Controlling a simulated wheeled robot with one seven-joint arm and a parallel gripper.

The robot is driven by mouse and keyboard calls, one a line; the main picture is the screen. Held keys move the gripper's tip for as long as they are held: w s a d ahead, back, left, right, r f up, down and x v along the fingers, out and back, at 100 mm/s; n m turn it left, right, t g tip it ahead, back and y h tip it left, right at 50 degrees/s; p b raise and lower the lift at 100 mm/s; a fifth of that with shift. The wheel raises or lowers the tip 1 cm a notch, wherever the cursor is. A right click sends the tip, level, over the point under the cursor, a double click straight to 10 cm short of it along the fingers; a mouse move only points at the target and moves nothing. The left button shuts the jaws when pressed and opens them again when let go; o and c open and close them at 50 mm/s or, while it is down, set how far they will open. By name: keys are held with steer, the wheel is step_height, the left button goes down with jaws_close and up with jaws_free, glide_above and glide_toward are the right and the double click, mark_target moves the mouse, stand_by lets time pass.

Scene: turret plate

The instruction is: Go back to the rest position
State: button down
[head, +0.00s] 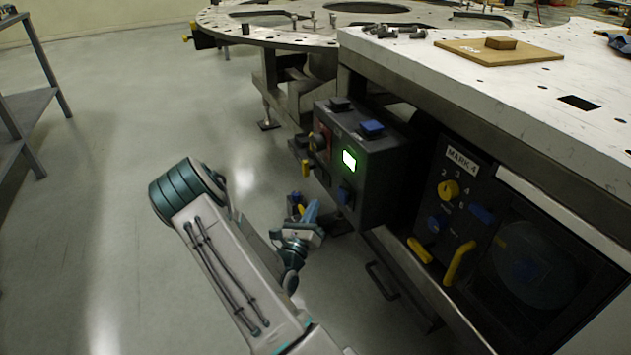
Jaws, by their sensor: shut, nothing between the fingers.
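My gripper (311,211) is shut and empty. It hangs in front of and below the dark control box (374,170), low beside the bench, with a visible gap hard to judge from this angle. My arm reaches up from the bottom of the head view, bends at a teal-ringed elbow at left, and its wrist shows partly behind the upper link. The control box carries a lit green button (349,160), a blue block-like button (371,127) on top and a yellow lever on its left side.
A round turret plate (290,32) stands behind. A shelf rack (28,100) is at far left. The floor between is clear.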

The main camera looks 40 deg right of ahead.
steer(key=s+a+r+m+g+y+p, duration=0.2)
steer(key=s+r+m+g+p, duration=0.55)
steer(key=r+m, duration=0.3)
steer(key=s+a+r+m+g+y+p, duration=0.25)
steer(key=s+r+m+g+p, duration=0.55)
steer(key=r, duration=0.4)
steer(key=s+a+r+m+t+y+p, duration=0.3)
steer(key=a+r+m+t+y+p, duration=0.4)
steer(key=a+r, duration=1.5)
steer(key=a+m+y+p, duration=0.1)
steer(key=m+y+p, duration=0.3)
steer(key=y+p, duration=0.3)
steer(key=shift+t, duration=0.25)
